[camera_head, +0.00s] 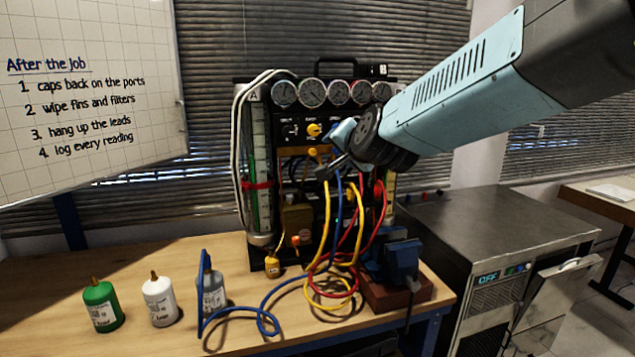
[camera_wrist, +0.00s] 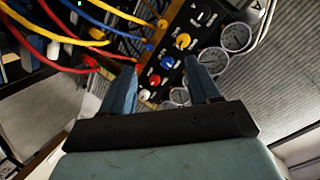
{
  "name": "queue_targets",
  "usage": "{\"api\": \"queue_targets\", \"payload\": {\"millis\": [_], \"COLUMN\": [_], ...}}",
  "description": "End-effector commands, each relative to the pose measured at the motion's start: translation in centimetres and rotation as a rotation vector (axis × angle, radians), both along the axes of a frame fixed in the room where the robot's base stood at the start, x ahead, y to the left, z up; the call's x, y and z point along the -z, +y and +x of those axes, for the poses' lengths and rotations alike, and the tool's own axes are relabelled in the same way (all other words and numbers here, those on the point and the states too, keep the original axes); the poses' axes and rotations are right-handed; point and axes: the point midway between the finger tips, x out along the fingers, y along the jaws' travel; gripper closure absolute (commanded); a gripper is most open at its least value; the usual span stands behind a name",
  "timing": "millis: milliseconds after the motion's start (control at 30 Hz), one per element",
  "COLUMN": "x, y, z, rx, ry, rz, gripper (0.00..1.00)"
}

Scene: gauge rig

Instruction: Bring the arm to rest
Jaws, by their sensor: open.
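My arm (camera_head: 455,95) reaches in from the upper right in the head view, light blue with a dark wrist. My gripper (camera_head: 335,150) is in front of the gauge rig's panel. In the wrist view, my gripper (camera_wrist: 160,66) has its two blue fingers apart with nothing between them. Behind the fingers is the gauge rig (camera_wrist: 165,42) with coloured knobs and round gauges. In the head view the gauge rig (camera_head: 290,130) stands on the bench with a row of gauges on top. I cannot tell whether the fingers touch the panel.
Yellow, red and blue hoses (camera_head: 335,240) hang from the rig below my gripper. A blue vise (camera_head: 400,262), a green bottle (camera_head: 102,308), a white bottle (camera_head: 160,302) and a grey bottle (camera_head: 213,292) stand on the bench (camera_head: 150,255). A metal cabinet (camera_head: 490,230) stands right. A whiteboard (camera_head: 90,90) is left.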

Motion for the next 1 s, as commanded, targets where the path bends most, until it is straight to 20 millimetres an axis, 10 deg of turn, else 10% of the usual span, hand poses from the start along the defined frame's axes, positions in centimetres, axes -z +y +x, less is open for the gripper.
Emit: {"api": "queue_targets", "payload": {"millis": [600,1000], "x": [7.4,8.6], "y": [-16.2,-18.5], "z": [-20.5,-24.4], "rx": [-0.275,-0.313], "ry": [0.525,0.633], "rz": [-0.678,-0.75], "gripper": [0.39,0.39]}}
